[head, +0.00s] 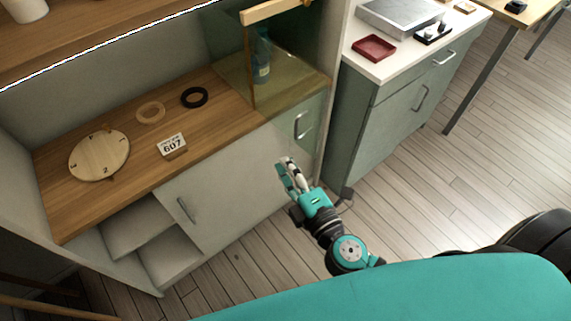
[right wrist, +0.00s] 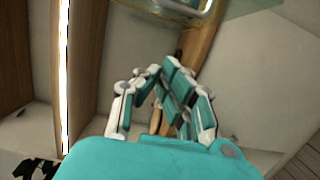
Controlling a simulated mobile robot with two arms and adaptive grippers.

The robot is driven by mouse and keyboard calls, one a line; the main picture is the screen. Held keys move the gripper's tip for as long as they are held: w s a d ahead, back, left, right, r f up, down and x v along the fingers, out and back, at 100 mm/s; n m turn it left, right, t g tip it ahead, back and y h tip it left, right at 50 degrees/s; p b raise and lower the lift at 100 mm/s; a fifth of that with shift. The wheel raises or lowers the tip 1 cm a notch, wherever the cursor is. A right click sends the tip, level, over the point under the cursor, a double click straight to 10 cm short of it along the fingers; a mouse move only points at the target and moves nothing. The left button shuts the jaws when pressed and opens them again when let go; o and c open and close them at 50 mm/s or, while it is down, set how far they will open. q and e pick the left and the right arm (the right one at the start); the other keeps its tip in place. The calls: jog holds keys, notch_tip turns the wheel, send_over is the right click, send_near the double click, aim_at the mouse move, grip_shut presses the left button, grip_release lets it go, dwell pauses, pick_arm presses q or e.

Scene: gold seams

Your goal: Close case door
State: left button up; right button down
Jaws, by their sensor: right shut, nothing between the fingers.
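The glass case (head: 290,80) stands at the right end of the wooden counter, with a wooden top bar (head: 275,10) and a thin wooden upright (head: 248,65). A bottle (head: 261,62) shows through its glass. I cannot tell clearly which pane is the door or how far it stands open. My right gripper (head: 286,168) is shut and empty, in front of the cabinet and below the case, apart from the glass. In the right wrist view its fingers (right wrist: 163,95) point toward a wooden strip (right wrist: 200,45) and a glass edge (right wrist: 245,10). My left gripper is out of view.
On the counter (head: 225,125) lie a round wooden dial (head: 99,155), a tan ring (head: 151,112), a black ring (head: 194,97) and a "607" sign (head: 172,146). A low cabinet (head: 385,120) stands at right, carrying a red tray (head: 374,48). The floor (head: 480,150) is open at right.

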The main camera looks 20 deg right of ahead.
jog(key=w+a+p, duration=0.2)
jog(key=w+p, duration=0.1)
jog(key=w, duration=0.6)
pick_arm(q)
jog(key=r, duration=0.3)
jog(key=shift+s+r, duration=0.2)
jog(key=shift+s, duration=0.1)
pick_arm(e)
jog(key=d, duration=0.2)
jog(key=s+d, duration=0.1)
jog(key=d, duration=0.1)
jog(key=shift+d, duration=0.2)
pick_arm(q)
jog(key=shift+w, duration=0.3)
